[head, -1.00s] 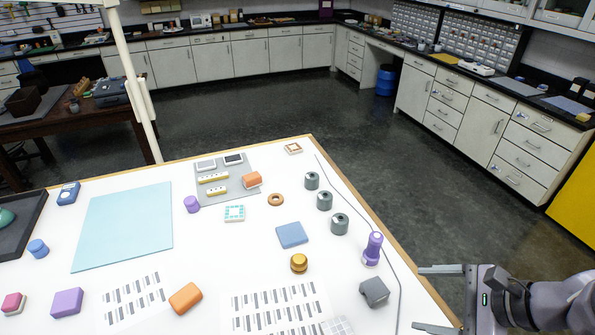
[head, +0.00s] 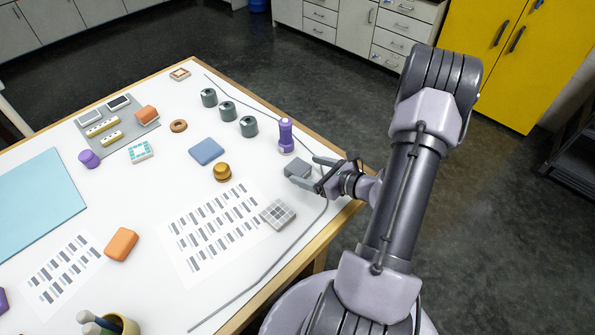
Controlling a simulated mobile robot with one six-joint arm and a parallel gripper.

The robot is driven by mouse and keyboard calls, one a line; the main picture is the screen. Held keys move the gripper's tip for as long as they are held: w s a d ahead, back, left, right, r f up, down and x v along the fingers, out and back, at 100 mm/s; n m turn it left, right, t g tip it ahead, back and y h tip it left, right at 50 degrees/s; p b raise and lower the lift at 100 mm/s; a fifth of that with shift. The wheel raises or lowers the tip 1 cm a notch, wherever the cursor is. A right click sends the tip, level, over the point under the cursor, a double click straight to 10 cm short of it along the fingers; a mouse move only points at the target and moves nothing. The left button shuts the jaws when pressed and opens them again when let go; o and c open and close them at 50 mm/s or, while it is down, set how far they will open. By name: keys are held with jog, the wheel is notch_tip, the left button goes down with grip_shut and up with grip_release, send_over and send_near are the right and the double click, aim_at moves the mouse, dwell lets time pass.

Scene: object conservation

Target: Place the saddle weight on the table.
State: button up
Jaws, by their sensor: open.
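The saddle weight appears to be the grey notched block (head: 297,168), resting on the white table (head: 225,290) near its right edge. My gripper (head: 307,172) reaches in from the right, low over the table. Its jaws are open, with one finger on the far side of the block and one on the near side. The fingers partly hide the block's right part. I cannot tell whether they touch it.
A purple bottle-shaped piece (head: 286,136) stands just behind the block. A grey gridded tile (head: 278,213) lies in front. Several dark grey cylinders (head: 228,111) stand farther back, and a gold knob-shaped piece (head: 222,172) stands left. A thin grey cable (head: 265,277) runs along the table's right side.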

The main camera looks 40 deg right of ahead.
aim_at(303, 170)
jog(key=x, duration=0.4)
jog(key=shift+w+a+f+b, duration=0.2)
jog(key=shift+w+f+b, duration=0.05)
jog(key=shift+f+b, duration=0.15)
jog(key=shift+s, duration=0.1)
jog(key=shift+c, duration=0.9)
jog(key=c, duration=1.4)
grip_shut()
jog(key=shift+r, duration=0.15)
